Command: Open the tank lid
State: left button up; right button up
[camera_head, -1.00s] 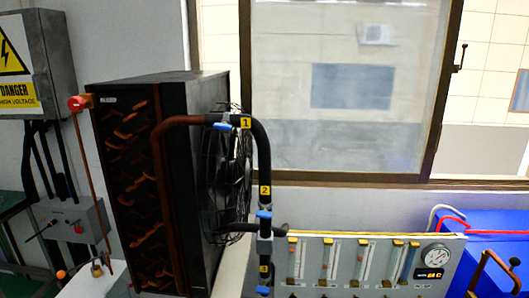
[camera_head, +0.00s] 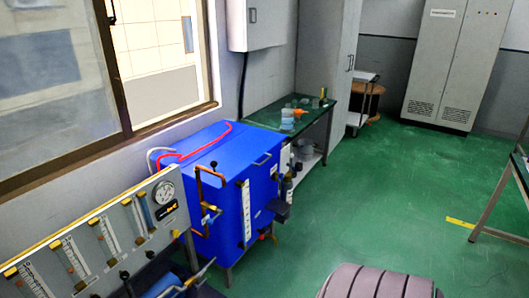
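A blue tank (camera_head: 215,165) stands on legs against the wall left of the middle. Its flat blue top, with a small handle near the right edge, appears closed. A red hose (camera_head: 205,147) and a pale hose lie over the top's back left. A copper pipe with valves and a white level gauge (camera_head: 246,213) run down its front. Neither of my grippers is in view.
A grey panel with flow gauges (camera_head: 97,240) stands at the lower left, under the window. A green bench (camera_head: 318,118) with small items is beyond the tank. A ribbed seat-like object (camera_head: 378,284) is at the bottom. The green floor (camera_head: 380,205) is largely clear.

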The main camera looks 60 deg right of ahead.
aim_at(236, 155)
jog(key=l+z, duration=0.1)
jog(key=z, duration=1.7)
